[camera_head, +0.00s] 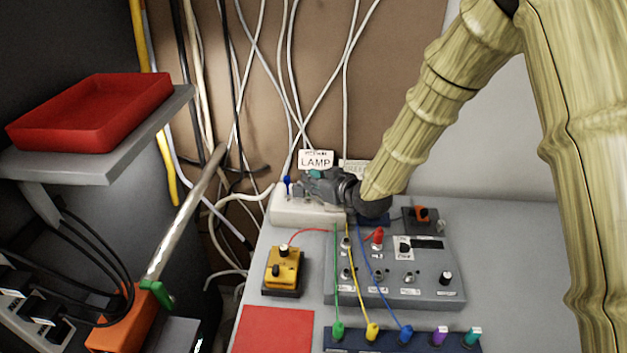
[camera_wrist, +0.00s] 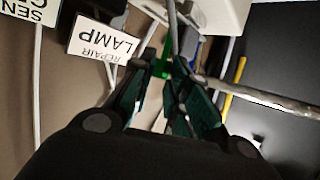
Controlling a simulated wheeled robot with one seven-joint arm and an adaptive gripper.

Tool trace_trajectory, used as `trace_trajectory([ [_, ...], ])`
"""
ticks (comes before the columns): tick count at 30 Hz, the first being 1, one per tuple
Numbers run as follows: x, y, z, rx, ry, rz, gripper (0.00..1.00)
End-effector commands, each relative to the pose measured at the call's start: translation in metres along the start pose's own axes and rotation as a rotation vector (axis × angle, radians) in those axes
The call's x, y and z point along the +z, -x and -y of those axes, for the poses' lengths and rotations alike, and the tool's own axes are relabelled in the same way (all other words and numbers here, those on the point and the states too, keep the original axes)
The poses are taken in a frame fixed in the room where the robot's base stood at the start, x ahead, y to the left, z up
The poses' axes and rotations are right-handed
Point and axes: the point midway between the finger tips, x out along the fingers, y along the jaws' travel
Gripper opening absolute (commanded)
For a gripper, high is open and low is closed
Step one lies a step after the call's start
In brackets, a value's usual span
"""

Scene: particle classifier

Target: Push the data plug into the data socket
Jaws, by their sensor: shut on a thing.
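My gripper (camera_head: 314,176) is at the back of the bench, just above a white box and in front of the LAMP label. In the wrist view its dark teal fingers (camera_wrist: 168,92) close around a small bright green piece (camera_wrist: 163,69), which I take as the data plug. A grey cable (camera_wrist: 172,18) runs up from the fingertips. The fingers hide most of the plug. A blue plug (camera_head: 287,182) stands upright at the left end of the white box (camera_head: 292,212), beside my fingertips. I cannot make out the data socket, nor whether the plug touches it.
The LAMP label (camera_head: 316,160) hangs close behind my gripper. White cables cross the brown wall. A grey control panel (camera_head: 440,292) with green, yellow and blue wires lies in front. A yellow box (camera_head: 283,266) is at its left. A metal rod (camera_head: 190,210) slants at the left.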

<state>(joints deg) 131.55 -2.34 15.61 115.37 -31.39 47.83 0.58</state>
Motion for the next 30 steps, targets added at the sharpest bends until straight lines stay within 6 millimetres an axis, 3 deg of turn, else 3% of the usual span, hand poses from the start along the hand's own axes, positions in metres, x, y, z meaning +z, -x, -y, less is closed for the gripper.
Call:
trace_trajectory([
  [9,0.006,-0.002,0.000,0.000,0.000,0.001,0.00],
  [10,0.006,-0.002,0.000,0.000,0.000,0.001,0.21],
  [14,0.006,-0.002,0.000,0.000,0.000,0.001,0.42],
  [24,0.005,0.000,0.000,0.000,0.000,0.000,0.42],
  [30,0.005,0.019,-0.001,0.001,-0.001,0.001,0.42],
])
